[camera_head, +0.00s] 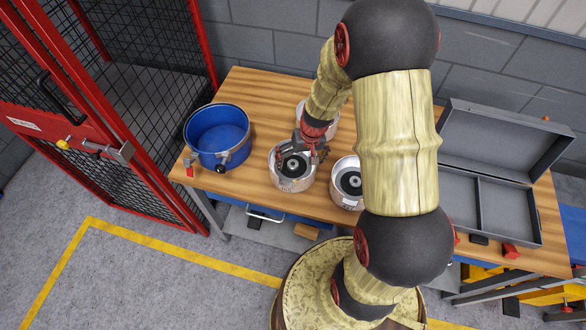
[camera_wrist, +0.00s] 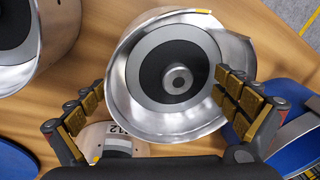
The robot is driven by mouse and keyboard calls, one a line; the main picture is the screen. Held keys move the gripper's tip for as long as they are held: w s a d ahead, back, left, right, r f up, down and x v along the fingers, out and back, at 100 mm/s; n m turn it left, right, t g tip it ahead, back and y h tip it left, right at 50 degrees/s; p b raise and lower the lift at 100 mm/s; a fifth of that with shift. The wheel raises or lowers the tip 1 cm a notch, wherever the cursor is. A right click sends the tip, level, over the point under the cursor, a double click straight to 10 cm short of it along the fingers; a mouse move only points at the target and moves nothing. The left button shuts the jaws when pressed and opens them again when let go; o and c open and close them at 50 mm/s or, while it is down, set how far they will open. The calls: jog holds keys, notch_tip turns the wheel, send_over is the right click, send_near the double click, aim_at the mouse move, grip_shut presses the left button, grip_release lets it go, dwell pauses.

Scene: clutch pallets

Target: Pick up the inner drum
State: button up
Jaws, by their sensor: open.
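A silver drum (camera_head: 290,182) with a dark ring and a grey hub stands on the wooden table, below my gripper (camera_head: 308,150). In the wrist view this drum (camera_wrist: 135,98) fills the middle, its shiny rim and dark inner ring facing the camera. My gripper (camera_wrist: 160,93) is open, its padded fingers on either side of the drum's near part. I cannot tell whether they touch it. A second similar drum (camera_head: 345,199) stands close to the right. A third pale drum (camera_head: 333,122) is partly hidden behind my arm.
A blue pot (camera_head: 218,155) with clamps stands at the table's left end. An open grey case (camera_head: 490,205) lies on the right. A red mesh cage (camera_head: 150,130) stands left of the wooden table (camera_head: 258,85). The table's front edge is close to the drums.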

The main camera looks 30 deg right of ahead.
aim_at(300, 165)
jog(key=shift+c, duration=0.7)
jog(key=shift+s, duration=0.1)
jog(key=c, duration=2)
jog(key=shift+r, duration=0.1)
jog(key=shift+c, duration=0.3)
jog(key=r, duration=0.2)
jog(key=r+p, duration=0.1)
jog(key=shift+w+r, duration=0.2)
jog(key=shift+r, duration=0.2)
jog(key=s+a+r+p, duration=0.1)
jog(key=s+a+r, duration=0.3)
jog(key=s+r, duration=0.5)
jog(key=s, duration=0.4)
jog(key=shift+s+r+p, duration=0.15)
jog(key=shift+r+p, duration=0.05)
jog(key=shift+p, duration=0.2)
